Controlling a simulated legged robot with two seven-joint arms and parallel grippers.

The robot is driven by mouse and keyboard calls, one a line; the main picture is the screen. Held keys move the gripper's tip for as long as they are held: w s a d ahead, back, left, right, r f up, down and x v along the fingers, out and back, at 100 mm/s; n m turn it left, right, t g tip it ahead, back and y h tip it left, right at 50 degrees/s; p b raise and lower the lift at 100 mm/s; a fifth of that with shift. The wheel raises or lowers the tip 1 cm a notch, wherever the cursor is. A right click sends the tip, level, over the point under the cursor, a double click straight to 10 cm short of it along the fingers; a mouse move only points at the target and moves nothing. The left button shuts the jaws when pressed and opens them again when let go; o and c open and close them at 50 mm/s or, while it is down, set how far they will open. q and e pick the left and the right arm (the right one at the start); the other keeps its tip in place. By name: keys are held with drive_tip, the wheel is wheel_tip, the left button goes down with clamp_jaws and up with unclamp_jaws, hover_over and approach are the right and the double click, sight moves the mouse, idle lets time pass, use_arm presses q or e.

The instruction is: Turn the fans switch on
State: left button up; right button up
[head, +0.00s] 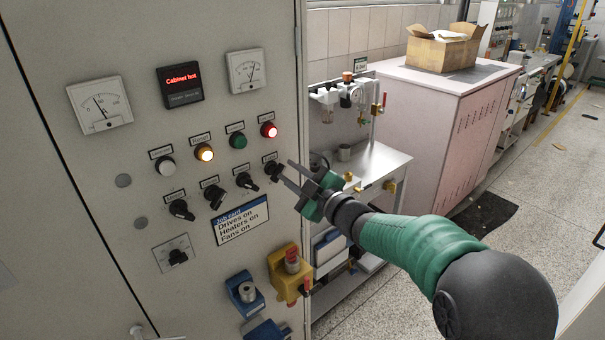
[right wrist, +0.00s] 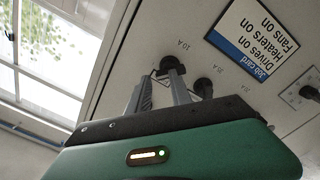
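A grey control cabinet fills the left of the head view, with a row of black rotary switches: the leftmost (head: 180,209), the second (head: 214,195), the third (head: 246,181) and the rightmost (head: 272,168). Their small labels are too blurred to read, so I cannot tell which is the fans switch. My right gripper (head: 285,170) is open at the rightmost switch, its fingers apart. In the right wrist view that switch (right wrist: 172,66) is at the fingertips; contact is unclear. A job card (head: 241,220) reads "Drives on, Heaters on, Fans on". My left gripper is not in view.
Lamps sit above the switches; the amber lamp (head: 205,153) and red lamp (head: 269,130) look lit. A display (head: 180,84) reads "Cabinet hot". A metal bench (head: 375,165) stands right of the cabinet.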

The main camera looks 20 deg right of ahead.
drive_tip(key=shift+o, duration=0.8)
drive_tip(key=shift+a+f, duration=0.25)
drive_tip(key=shift+a, duration=0.4)
drive_tip(key=shift+s+d+f, duration=0.1)
drive_tip(key=shift+d+f, duration=0.05)
drive_tip(key=shift+f, duration=0.25)
drive_tip(key=shift+c, duration=0.4)
drive_tip(key=shift+o, duration=0.4)
drive_tip(key=shift+f, duration=0.35)
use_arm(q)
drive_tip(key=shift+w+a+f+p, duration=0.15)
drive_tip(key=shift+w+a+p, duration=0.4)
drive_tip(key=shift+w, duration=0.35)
use_arm(e)
drive_tip(key=v, duration=1.6)
drive_tip(key=shift+s+d+r, duration=0.2)
drive_tip(key=shift+d+r, duration=0.15)
drive_tip(key=shift+r, duration=0.2)
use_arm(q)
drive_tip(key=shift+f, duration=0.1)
